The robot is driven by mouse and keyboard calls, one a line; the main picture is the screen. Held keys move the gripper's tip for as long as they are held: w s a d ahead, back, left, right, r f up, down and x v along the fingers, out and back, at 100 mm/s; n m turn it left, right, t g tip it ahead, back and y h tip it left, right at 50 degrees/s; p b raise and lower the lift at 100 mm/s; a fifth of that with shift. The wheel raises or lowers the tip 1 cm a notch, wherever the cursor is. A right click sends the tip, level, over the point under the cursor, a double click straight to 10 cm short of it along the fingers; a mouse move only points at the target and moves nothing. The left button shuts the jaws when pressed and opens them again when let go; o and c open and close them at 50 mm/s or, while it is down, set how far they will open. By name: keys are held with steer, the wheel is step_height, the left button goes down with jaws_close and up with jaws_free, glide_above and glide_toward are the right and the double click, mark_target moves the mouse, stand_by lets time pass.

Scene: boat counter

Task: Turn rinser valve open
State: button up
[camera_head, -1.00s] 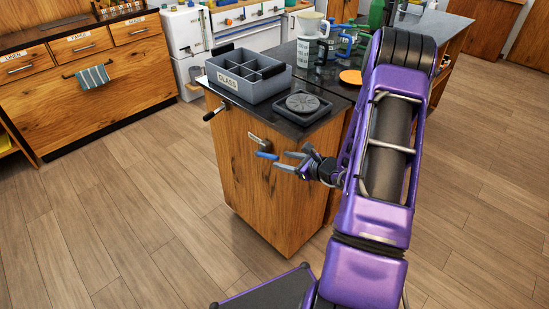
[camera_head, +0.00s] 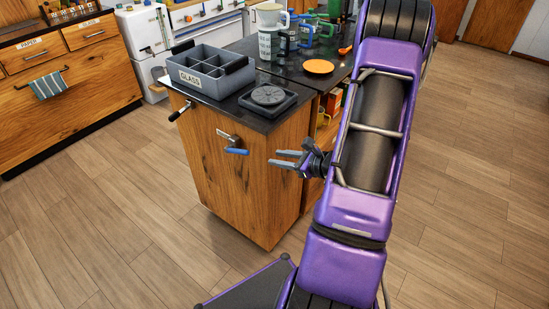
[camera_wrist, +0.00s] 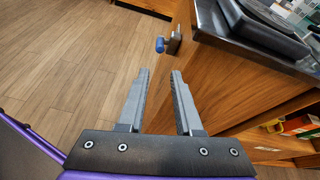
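The rinser valve has a blue handle (camera_head: 236,151) on a small metal mount on the wooden end face of the counter. The handle lies roughly level in the head view. In the wrist view the blue handle (camera_wrist: 160,45) shows beyond my fingertips, near the counter's corner. The rinser, a round dark grilled disc (camera_head: 268,96) in a black square base, sits on the counter top above the valve. My gripper (camera_head: 276,159) is open and empty, to the right of the handle and apart from it. Its two grey fingers (camera_wrist: 160,72) have a clear gap between them.
A grey divided bin (camera_head: 209,75) marked GLASS stands on the counter top (camera_head: 222,106). A black lever (camera_head: 180,111) sticks out at the counter's left. An orange disc (camera_head: 318,66) and several mugs stand behind. Open floor lies left of the counter.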

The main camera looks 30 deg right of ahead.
mark_target(248, 151)
steer(key=f+b, duration=0.2)
steer(key=f, duration=0.1)
steer(key=w+d+f+t+y+b, duration=0.1)
steer(key=f+b, duration=0.1)
steer(key=f, duration=0.2)
steer(key=f+t+b, duration=0.1)
steer(key=f+b, duration=0.1)
steer(key=f, duration=0.1)
steer(key=shift+w+d+f+y+b, duration=0.2)
steer(key=shift+w+y+b, duration=0.1)
steer(key=shift+w+b, duration=0.1)
jaws_close()
steer(key=w+a+r, duration=0.2)
steer(key=w+a, duration=0.3)
steer(key=w, duration=0.5)
steer(key=shift+w+a+r, duration=0.1)
steer(key=shift+r, duration=0.05)
steer(key=r+p, duration=0.1)
steer(key=r+g+p, duration=0.2)
steer(key=p, duration=0.1)
steer(key=shift+w+a+h, duration=0.1)
steer(key=shift+w+h, duration=0.2)
steer(key=shift+h, duration=0.1)
steer(key=shift+w+r+g, duration=0.25)
steer(key=shift+r+g, duration=0.05)
steer(key=shift+r, duration=0.05)
